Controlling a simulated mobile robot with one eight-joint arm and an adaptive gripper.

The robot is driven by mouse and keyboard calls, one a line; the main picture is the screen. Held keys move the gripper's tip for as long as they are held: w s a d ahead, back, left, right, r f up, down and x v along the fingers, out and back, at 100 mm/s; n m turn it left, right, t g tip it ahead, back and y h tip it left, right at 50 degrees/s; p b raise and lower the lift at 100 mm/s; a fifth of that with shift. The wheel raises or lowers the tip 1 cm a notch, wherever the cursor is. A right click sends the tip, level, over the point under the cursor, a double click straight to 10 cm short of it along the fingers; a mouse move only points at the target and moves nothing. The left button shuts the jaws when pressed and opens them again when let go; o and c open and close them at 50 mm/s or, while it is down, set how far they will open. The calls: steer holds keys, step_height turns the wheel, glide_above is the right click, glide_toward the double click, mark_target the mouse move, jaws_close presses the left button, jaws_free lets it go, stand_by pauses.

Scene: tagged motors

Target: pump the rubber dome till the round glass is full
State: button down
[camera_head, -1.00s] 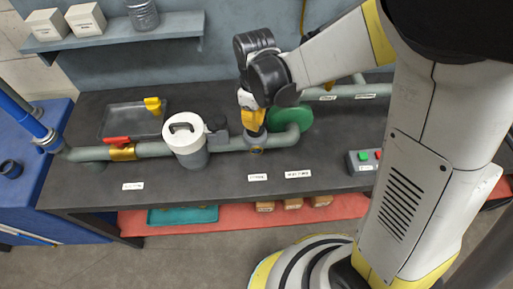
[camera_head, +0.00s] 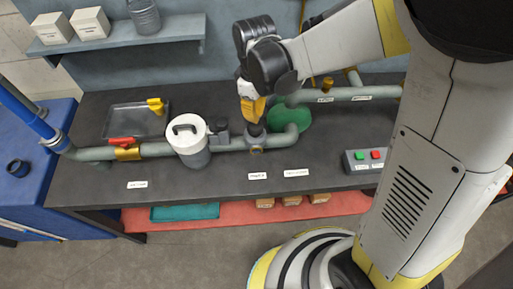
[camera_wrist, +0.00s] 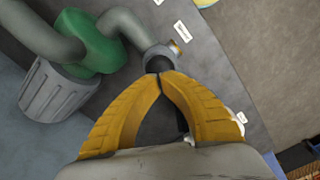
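The dark rubber dome (camera_head: 255,130) sits on top of a grey round fitting on the bench pipe. In the wrist view the dome (camera_wrist: 158,63) shows just beyond my fingertips, partly hidden by them. A small round glass with a brassy rim (camera_wrist: 176,47) is on the side of that fitting; it also shows on the fitting's front in the head view (camera_head: 257,149). Its fill level is too small to tell. My gripper (camera_head: 252,120) points down over the dome. Its yellow fingers (camera_wrist: 160,74) meet at the tips with nothing between them. I cannot tell whether they touch the dome.
A green pump housing (camera_head: 290,118) stands right of the fitting. A white-lidded canister (camera_head: 187,132) stands left, near a red-handled valve (camera_head: 121,141) and a grey tray (camera_head: 130,119). A button box (camera_head: 366,160) is at the right. The bench front (camera_head: 215,183) is mostly clear.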

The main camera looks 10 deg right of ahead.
mark_target(255, 125)
steer(key=shift+f, duration=0.15)
steer(key=shift+f+b, duration=1.4)
steer(key=shift+f, duration=0.1)
steer(key=shift+f+b, duration=0.3)
steer(key=shift+f, duration=0.05)
steer(key=shift+f+b, duration=0.4)
steer(key=shift+f, duration=0.05)
stand_by(0.4)
step_height(255, 125, up, 5)
steer(key=p, duration=0.3)
steer(key=shift+p, duration=0.4)
steer(key=shift+f+b, duration=0.2)
steer(key=shift+b, duration=0.1)
